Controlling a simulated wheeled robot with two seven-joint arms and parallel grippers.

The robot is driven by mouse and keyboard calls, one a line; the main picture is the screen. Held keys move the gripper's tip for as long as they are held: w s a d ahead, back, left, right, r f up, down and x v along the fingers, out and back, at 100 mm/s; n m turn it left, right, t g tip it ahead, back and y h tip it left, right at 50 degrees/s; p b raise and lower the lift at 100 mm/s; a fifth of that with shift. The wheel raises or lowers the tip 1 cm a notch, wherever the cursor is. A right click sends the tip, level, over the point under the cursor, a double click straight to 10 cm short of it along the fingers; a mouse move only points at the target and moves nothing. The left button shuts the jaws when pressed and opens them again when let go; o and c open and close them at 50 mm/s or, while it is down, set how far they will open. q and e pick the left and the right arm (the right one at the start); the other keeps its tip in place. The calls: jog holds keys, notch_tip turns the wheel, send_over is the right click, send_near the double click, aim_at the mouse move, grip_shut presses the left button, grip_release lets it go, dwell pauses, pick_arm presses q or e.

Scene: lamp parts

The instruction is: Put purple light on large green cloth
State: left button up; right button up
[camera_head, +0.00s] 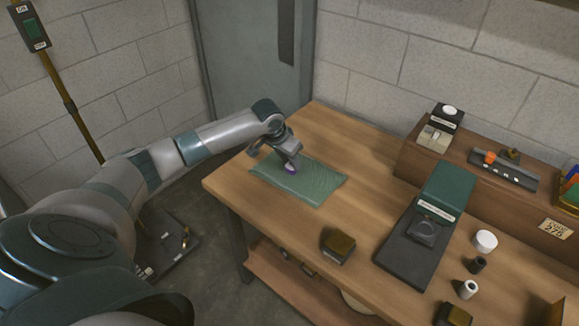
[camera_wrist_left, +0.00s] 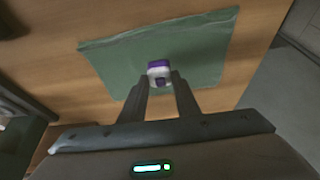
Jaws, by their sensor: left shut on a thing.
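The large green cloth (camera_head: 318,184) lies flat at the left end of the wooden table, and it fills the middle of the left wrist view (camera_wrist_left: 115,62). My left gripper (camera_head: 289,166) is over the cloth, pointing down. My right gripper is not in view.
A dark box with a brownish top (camera_head: 338,245) stands near the table's front edge. A raised shelf (camera_head: 470,170) runs along the back.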

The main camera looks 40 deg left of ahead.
aim_at(289, 170)
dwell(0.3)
pick_arm(q)
jog(key=shift+f+p, duration=0.85)
jog(key=shift+f, duration=1.2)
jog(key=shift+s+f, duration=0.15)
jog(key=shift+f, duration=0.2)
